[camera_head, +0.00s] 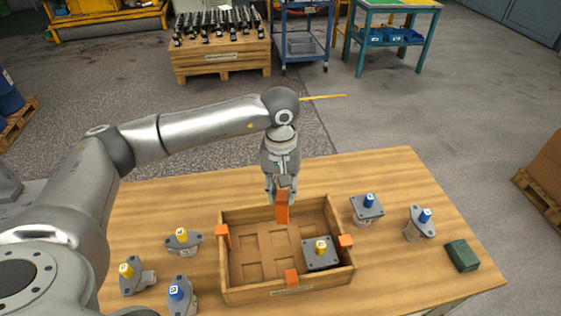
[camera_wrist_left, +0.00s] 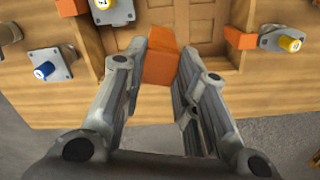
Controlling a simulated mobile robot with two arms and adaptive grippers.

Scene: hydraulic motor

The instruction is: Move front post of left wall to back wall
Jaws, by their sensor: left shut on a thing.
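My left gripper (camera_head: 281,190) points down at the middle of the back wall of the wooden crate (camera_head: 245,212). It is shut on an upright orange post (camera_head: 282,210), which also shows between the fingers in the left wrist view (camera_wrist_left: 160,68). The post's lower end overlaps the back wall; I cannot tell whether it touches it. Other orange posts sit on the left wall (camera_head: 222,236), the front wall (camera_head: 291,277) and the right wall (camera_head: 345,241). My right gripper is not in view.
A yellow-capped motor (camera_head: 320,252) lies in the crate's right part; its other compartments look empty. A dark green box (camera_head: 462,255) lies at the table's right edge.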

